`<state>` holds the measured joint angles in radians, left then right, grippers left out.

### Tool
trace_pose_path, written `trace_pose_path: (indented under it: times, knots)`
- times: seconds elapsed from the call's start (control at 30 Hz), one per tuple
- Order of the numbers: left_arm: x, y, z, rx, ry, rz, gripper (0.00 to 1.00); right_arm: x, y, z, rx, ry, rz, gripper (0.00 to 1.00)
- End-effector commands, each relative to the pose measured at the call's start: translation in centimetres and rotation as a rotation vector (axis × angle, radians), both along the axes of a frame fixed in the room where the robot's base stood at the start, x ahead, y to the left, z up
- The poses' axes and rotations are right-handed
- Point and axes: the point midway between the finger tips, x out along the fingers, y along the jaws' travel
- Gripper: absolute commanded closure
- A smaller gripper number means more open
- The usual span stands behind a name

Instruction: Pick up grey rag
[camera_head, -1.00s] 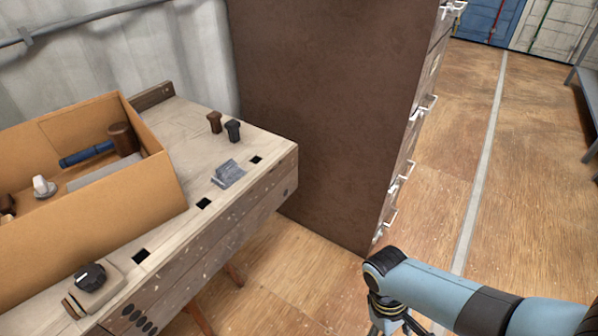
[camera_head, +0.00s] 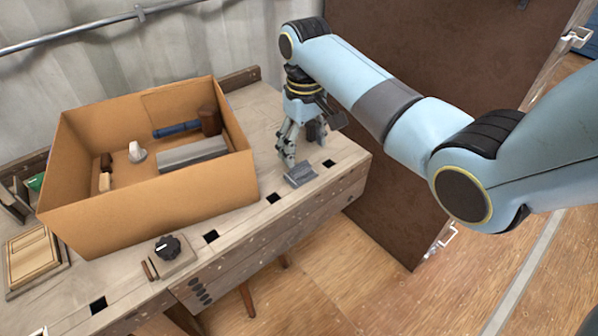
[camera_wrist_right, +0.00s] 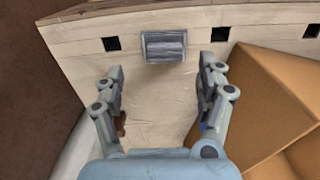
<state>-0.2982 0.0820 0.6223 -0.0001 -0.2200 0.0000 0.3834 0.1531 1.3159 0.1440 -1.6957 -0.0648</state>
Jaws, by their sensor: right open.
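The grey rag (camera_head: 300,173) lies folded on the workbench top near its front edge, to the right of the cardboard box. It also shows in the right wrist view (camera_wrist_right: 163,46), between two square holes and just beyond the fingertips. My right gripper (camera_head: 288,158) points down over the bench beside the rag, on its far-left side. In the right wrist view its fingers (camera_wrist_right: 161,72) are spread wide with nothing between them. The rag appears apart from the fingers. My left gripper is not in view.
A cardboard box (camera_head: 150,205) with a mallet (camera_head: 208,121) and other tools stands left of the gripper. A knob block (camera_head: 170,255) sits at the bench's front.

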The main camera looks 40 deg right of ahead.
Motion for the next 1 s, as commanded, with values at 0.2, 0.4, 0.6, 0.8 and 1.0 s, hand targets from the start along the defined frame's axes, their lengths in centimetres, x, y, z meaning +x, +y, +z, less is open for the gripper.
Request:
trace_pose_path:
  times: [0.2, 0.4, 0.6, 0.8, 1.0]
  knots:
    - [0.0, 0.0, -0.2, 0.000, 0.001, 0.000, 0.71, 0.1, 0.4, -2.1, 0.001, 0.002, 0.001, 0.27]
    - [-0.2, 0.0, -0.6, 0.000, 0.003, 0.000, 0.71, 0.2, 0.7, -5.2, 0.000, 0.002, 0.000, 0.27]
    - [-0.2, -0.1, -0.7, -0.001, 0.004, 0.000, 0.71, 0.3, 0.7, -6.0, -0.001, -0.001, 0.000, 0.27]
    - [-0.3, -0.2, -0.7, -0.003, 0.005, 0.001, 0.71, 0.3, 0.7, -6.0, -0.001, -0.001, 0.000, 0.36]
    - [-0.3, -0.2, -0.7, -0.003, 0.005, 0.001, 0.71, 0.2, 0.7, -6.0, -0.001, 0.000, 0.000, 0.62]
